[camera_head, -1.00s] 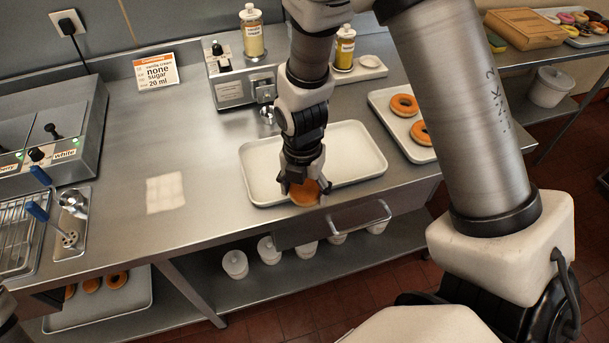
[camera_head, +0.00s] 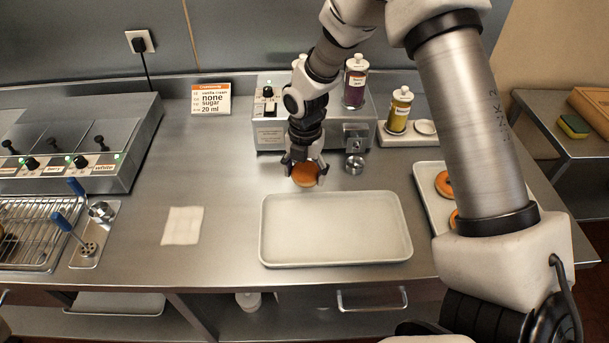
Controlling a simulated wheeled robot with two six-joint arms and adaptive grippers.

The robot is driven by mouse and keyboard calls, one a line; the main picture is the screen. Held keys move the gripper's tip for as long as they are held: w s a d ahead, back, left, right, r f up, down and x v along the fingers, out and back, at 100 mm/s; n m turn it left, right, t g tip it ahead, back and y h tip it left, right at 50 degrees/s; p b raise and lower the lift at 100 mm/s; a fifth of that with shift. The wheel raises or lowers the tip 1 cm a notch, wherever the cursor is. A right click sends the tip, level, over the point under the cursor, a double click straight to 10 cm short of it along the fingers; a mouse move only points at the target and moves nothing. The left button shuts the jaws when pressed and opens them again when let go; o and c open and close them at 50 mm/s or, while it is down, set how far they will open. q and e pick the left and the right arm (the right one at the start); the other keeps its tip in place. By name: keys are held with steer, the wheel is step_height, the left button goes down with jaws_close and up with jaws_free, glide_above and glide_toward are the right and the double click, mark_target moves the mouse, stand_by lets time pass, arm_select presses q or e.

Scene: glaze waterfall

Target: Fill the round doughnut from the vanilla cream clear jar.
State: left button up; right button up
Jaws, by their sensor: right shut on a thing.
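My right gripper (camera_head: 304,172) is shut on a round brown doughnut (camera_head: 305,177). It holds the doughnut over the counter, behind the white tray and in front of the filling machine (camera_head: 269,134). The machine's nozzle block (camera_head: 356,138) is to the right of the doughnut, with a small metal cup (camera_head: 354,164) below it. A dark red jar (camera_head: 355,88) stands on the machine. My arm largely hides the spot to its left, where the pale cream jar showed earlier. A yellow jar (camera_head: 398,112) stands on a white holder to the right. My left gripper is not in view.
An empty white tray (camera_head: 335,256) lies in front. A tray with ring doughnuts (camera_head: 428,185) is at right, partly behind my arm. An order card (camera_head: 211,98) reads vanilla cream, none, sugar, 20 ml. A white napkin (camera_head: 182,225) and glaze unit (camera_head: 120,165) are left.

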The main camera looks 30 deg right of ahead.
steer(key=f, duration=0.1)
steer(key=w+d+f+b, duration=0.1)
steer(key=w+f+b, duration=0.1)
steer(key=shift+d, duration=0.4)
steer(key=shift+w+d+r+p, duration=0.15)
steer(key=shift+w+r+p, duration=0.25)
steer(key=shift+p, duration=0.3)
steer(key=shift+w+d, duration=0.3)
steer(key=shift+w, duration=0.3)
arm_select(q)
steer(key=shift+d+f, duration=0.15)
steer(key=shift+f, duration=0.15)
arm_select(e)
steer(key=shift+w+d+f, duration=0.15)
steer(key=shift+w+d, duration=0.1)
arm_select(q)
steer(key=shift+p, duration=0.3)
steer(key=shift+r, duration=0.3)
steer(key=shift+p, duration=0.3)
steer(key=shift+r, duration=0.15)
